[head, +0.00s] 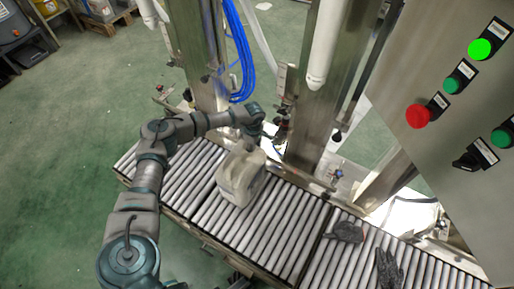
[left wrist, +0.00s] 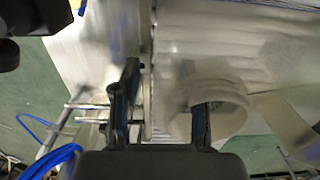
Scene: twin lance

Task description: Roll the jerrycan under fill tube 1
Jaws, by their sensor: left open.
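A whitish jerrycan (head: 241,178) stands on the roller conveyor (head: 284,222) in the head view. My left gripper (head: 268,136) is at the far upper side of the jerrycan, close to its top. In the left wrist view the two fingers of the left gripper (left wrist: 163,100) are apart. The right-hand finger overlaps a pale round part, perhaps the neck or handle of the jerrycan (left wrist: 222,98); I cannot tell whether they touch. A white vertical tube (head: 325,45) hangs above the conveyor, right of the jerrycan; its number does not show. My right gripper is out of view.
Steel posts (head: 318,125) and blue hoses (head: 240,55) stand behind the conveyor. A control panel (head: 440,150) with green and red buttons fills the right side.

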